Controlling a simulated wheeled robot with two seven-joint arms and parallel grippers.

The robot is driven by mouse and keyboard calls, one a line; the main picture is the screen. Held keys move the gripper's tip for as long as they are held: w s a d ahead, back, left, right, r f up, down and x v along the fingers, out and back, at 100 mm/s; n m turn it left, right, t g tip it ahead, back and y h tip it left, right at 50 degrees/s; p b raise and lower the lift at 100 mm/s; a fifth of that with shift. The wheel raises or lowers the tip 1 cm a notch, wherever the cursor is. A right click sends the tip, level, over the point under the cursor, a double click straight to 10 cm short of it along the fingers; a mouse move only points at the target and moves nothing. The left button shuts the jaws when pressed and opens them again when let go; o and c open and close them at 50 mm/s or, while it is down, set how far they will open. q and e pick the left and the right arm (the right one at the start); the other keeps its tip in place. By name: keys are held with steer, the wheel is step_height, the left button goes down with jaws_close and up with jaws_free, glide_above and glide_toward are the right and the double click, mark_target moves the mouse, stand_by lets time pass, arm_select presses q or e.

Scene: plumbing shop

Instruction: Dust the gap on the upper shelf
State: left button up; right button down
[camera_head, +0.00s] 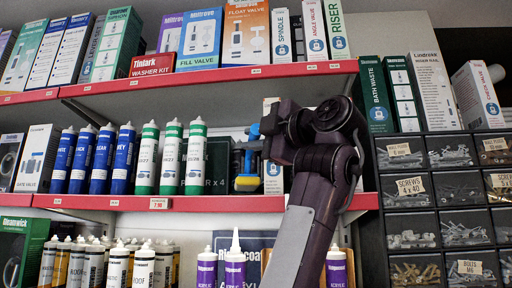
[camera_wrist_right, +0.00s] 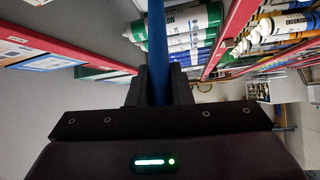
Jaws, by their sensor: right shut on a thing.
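My right gripper (camera_head: 262,142) is shut on the blue handle of a duster (camera_head: 247,183), whose lower end shows yellow and blue. The duster hangs in front of the middle shelf (camera_head: 110,203), near a dark box (camera_head: 218,165) and a white box (camera_head: 273,178). I cannot tell whether it touches the shelf. In the right wrist view the blue handle (camera_wrist_right: 157,45) stands between my right gripper's dark fingers (camera_wrist_right: 158,85); the duster head is out of sight there. The top shelf (camera_head: 200,77) carries boxes. My arm hides part of the middle shelf. My left gripper is not in view.
White tubes with green caps (camera_head: 170,158) and blue tubes (camera_head: 103,160) stand left of the duster. A low red washer kit box (camera_head: 152,65) lies on the top shelf. Purple-labelled tubes (camera_head: 207,268) stand below. A drawer cabinet (camera_head: 440,205) is at the right.

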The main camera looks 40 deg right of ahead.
steer(key=s+a+b, duration=0.4)
steer(key=s+a, duration=0.6)
steer(key=a, duration=0.1)
steer(key=shift+a+b, duration=0.2)
steer(key=shift+b, duration=0.15)
stand_by(0.6)
steer(key=shift+w, duration=0.1)
stand_by(0.9)
steer(key=shift+b, duration=0.35)
steer(key=shift+d+r, duration=0.1)
steer(key=shift+d, duration=0.05)
